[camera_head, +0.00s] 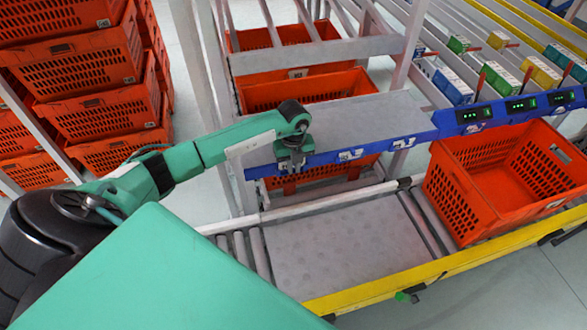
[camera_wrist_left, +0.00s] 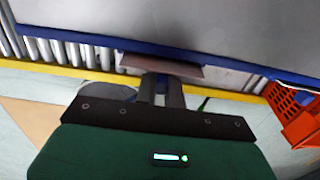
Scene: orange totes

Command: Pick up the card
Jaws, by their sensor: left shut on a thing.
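My left gripper (camera_head: 291,166) is at the left part of the blue front rail (camera_head: 375,150) of a grey shelf. In the left wrist view, its two fingers (camera_wrist_left: 160,84) are close together and shut on a flat, brownish-grey card (camera_wrist_left: 180,70). The card appears as a thin wide strip right at the blue rail's edge; I cannot tell whether it touches the rail. In the head view the card is hidden or too small to make out at the gripper. My right gripper is not in view.
An orange tote (camera_head: 463,203) stands on the roller conveyor to the right, behind the yellow rail (camera_head: 455,262). A grey plate (camera_head: 335,245) lies on the conveyor below the shelf. Small boxes (camera_head: 453,86) fill sloped lanes at upper right. Stacked orange totes (camera_head: 85,65) stand left.

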